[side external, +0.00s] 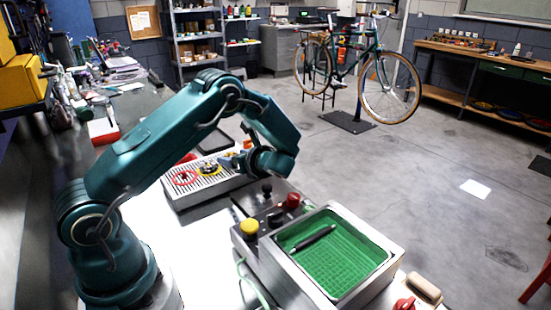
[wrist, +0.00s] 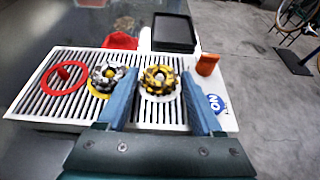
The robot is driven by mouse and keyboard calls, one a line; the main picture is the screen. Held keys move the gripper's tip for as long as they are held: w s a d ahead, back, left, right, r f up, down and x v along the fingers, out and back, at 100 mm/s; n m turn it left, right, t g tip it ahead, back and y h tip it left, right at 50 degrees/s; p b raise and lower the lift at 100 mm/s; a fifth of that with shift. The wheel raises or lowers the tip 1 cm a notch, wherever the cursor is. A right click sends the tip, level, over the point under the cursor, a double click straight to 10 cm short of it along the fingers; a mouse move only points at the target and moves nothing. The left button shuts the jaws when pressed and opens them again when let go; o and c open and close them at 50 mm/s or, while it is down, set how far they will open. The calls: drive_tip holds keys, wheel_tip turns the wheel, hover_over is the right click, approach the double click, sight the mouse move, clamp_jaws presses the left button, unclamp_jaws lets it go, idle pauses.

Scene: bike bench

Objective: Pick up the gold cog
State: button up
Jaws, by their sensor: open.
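The gold cog (wrist: 160,82), gold with black parts, sits on a white round spot on the slatted white tray (wrist: 224,122) in the wrist view. My gripper (wrist: 159,74) is open, its two blue fingers on either side of the cog in the picture. I cannot tell whether they are level with it or above it. A silver and black cog (wrist: 107,76) sits on a yellow disc just left of the left finger. In the side view my gripper (side external: 232,161) is low over the tray (side external: 212,187), and the gold cog is hard to make out there.
A red ring (wrist: 62,78) with a peg lies at the tray's left. An orange block (wrist: 207,64) stands at its right. A black-topped box (wrist: 174,34) and a red part (wrist: 120,41) are behind. A green-lined bin (side external: 345,262) holding a dark pen-like object stands nearer the side camera.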

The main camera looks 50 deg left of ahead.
drive_tip(key=shift+a, duration=0.15)
drive_tip(key=c, duration=1.1)
drive_tip(key=shift+o, duration=0.2)
